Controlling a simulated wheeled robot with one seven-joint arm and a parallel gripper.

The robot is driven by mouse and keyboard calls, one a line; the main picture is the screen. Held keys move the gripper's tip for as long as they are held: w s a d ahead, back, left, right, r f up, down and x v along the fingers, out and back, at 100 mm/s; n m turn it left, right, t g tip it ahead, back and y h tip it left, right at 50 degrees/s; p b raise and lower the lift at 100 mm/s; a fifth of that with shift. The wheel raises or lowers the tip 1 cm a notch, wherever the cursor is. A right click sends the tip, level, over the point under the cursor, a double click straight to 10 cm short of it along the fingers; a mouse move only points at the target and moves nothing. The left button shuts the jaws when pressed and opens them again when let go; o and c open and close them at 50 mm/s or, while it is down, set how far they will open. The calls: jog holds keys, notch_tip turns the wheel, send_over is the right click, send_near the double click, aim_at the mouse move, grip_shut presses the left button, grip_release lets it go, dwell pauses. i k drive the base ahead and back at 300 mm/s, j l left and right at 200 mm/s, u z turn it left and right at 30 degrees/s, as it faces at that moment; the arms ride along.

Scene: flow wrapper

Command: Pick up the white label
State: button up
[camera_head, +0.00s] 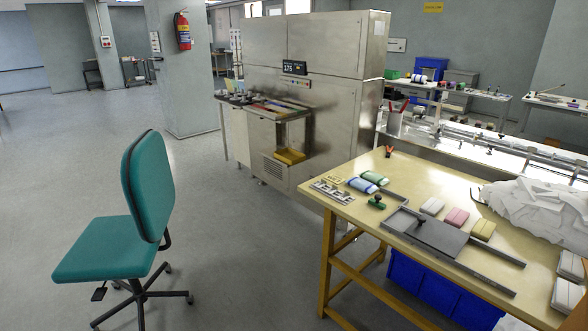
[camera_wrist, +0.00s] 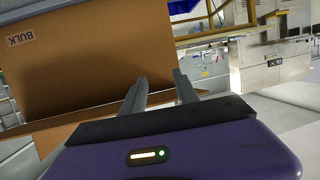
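My gripper (camera_wrist: 160,82) shows in the wrist view with its two grey fingers apart and nothing visible between them. In the head view a heap of crumpled white sheets (camera_head: 540,208) lies on the right of the wooden table (camera_head: 330,212). A small white pack (camera_head: 432,206) lies beside a pink pack (camera_head: 457,217) and a yellow pack (camera_head: 483,229). I cannot tell which white thing is the label. My gripper is not visible in the head view.
A grey metal plate with rails (camera_head: 428,232) lies on the table near a green-handled tool (camera_head: 377,202) and rolled blue-and-white packs (camera_head: 374,178). A blue crate (camera_head: 430,290) stands underneath. A teal chair (camera_head: 147,190) stands left, with open floor around it. The large steel machine (camera_head: 325,100) stands behind.

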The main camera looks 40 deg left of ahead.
aim_at(347, 194)
jog(key=i+j+u, duration=0.35)
jog(key=j, duration=0.35)
jog(key=i+j+u, duration=0.35)
jog(key=i+j, duration=0.25)
